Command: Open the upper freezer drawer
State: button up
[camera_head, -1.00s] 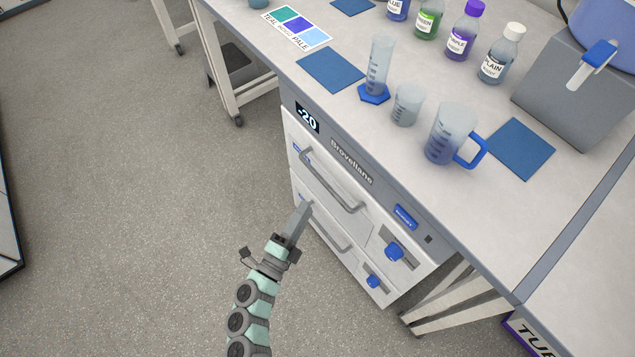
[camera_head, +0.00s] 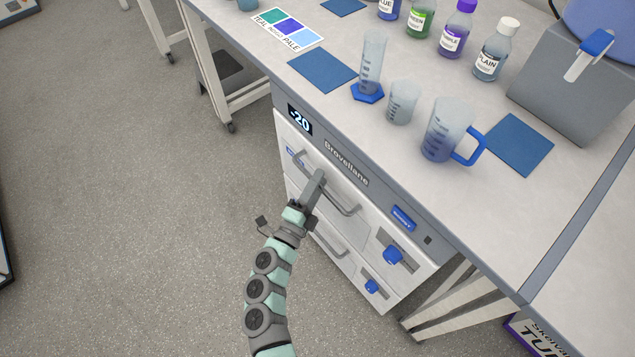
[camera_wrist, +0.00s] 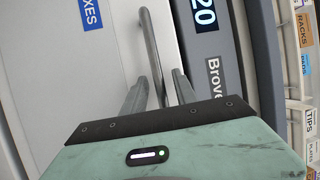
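The freezer (camera_head: 292,160) stands under the bench, with a "-20" display and two white drawers. The upper drawer is closed and has a long grey bar handle (camera_head: 347,208); a blue latch knob (camera_head: 393,256) sits at its right. The lower drawer (camera_head: 345,265) is closed too. My gripper (camera_head: 319,174) is at the upper handle, near its left-middle part. In the wrist view, the handle (camera_wrist: 150,45) runs between the two spread fingers of my gripper (camera_wrist: 155,88). There are gaps beside the bar, and I cannot tell whether either finger touches it.
The bench top (camera_head: 420,190) overhangs the freezer and carries a mug (camera_head: 447,130), a beaker (camera_head: 402,102), a graduated cylinder (camera_head: 371,62) and several bottles. The floor (camera_head: 150,220) in front of the drawers is clear.

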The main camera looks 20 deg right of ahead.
jog(key=shift+c, duration=0.5)
grip_shut()
dwell(0.8)
